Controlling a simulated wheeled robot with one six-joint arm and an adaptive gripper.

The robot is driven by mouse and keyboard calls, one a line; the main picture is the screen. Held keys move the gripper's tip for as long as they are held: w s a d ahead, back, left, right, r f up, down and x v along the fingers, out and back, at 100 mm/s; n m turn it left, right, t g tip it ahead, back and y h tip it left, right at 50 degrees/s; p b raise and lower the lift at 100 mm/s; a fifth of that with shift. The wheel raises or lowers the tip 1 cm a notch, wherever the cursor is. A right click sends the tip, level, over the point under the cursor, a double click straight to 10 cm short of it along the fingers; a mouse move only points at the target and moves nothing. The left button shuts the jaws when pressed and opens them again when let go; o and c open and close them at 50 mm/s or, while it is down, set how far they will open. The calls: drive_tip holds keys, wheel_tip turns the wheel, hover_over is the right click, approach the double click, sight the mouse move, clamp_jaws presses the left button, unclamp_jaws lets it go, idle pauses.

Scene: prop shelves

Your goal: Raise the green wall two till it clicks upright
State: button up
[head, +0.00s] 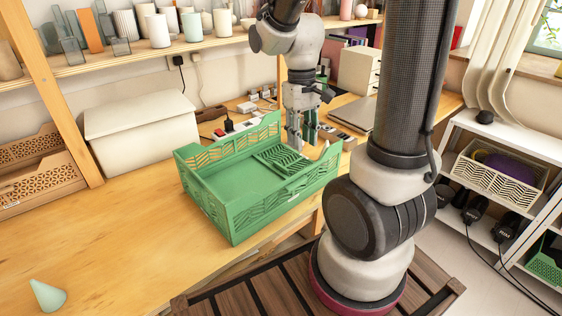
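A green folding crate (225,222) stands on the wooden table. Its long back wall (235,142) and its left and front sides stand up. A slatted green panel (283,160) lies low and nearly flat inside the crate at the right end; it looks like the folded end wall. No mark shows which wall is number two. My gripper (301,143) points down at the crate's right end, just behind and above this panel. Its fingers are small here. I cannot tell whether they touch the panel or how far apart they are.
My column blocks the view right of the crate. A white box (140,120) stands behind it to the left, and a laptop (352,115) lies behind to the right. A pale green cone (46,295) is at the front left. The table left of the crate is clear.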

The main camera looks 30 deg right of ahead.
drive_tip(key=w+f+n, duration=0.1)
drive_tip(key=w+f, duration=0.6)
drive_tip(key=f, duration=0.1)
drive_tip(key=t, duration=0.1)
hover_over(281, 166)
drive_tip(key=shift+d+f+n, duration=0.1)
drive_tip(key=shift+f+n, duration=0.1)
drive_tip(key=shift+n, duration=0.2)
wheel_tip(281, 166, down, 8)
drive_tip(key=shift+w+r, duration=0.1)
drive_tip(key=shift+r, duration=0.05)
clamp_jaws()
